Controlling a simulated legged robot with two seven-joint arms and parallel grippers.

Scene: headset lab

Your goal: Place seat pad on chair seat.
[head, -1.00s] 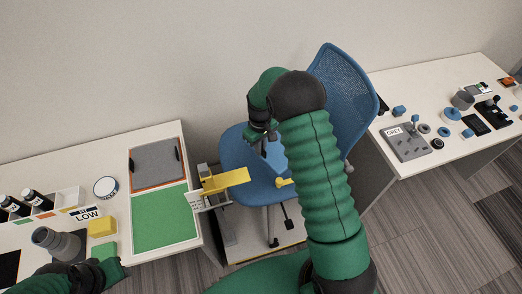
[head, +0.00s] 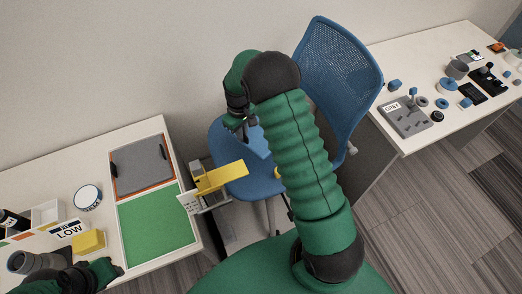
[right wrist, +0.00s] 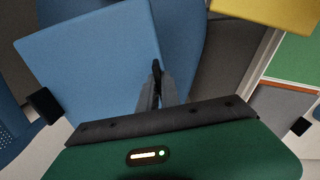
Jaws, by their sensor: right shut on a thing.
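The seat pad (right wrist: 95,60) is a flat, light blue square with a black tab at its left corner in the right wrist view. In the head view part of the pad (head: 256,142) shows below my right gripper (head: 246,122), over the chair seat (head: 228,155). My right gripper (right wrist: 160,85) is shut at the pad's edge; the exact grip is partly hidden. The pad lies askew over the darker blue seat; I cannot tell whether it touches. My arm covers much of the seat. My left gripper (head: 105,272) is at the lower left, fingers unclear.
A yellow bracket (head: 220,178) reaches over the seat's left side. The left table (head: 140,262) holds a grey pad (head: 142,166), a green mat (head: 155,222) and a yellow block (head: 88,241). The chair's mesh backrest (head: 340,75) stands behind; the right table (head: 440,60) holds several small parts.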

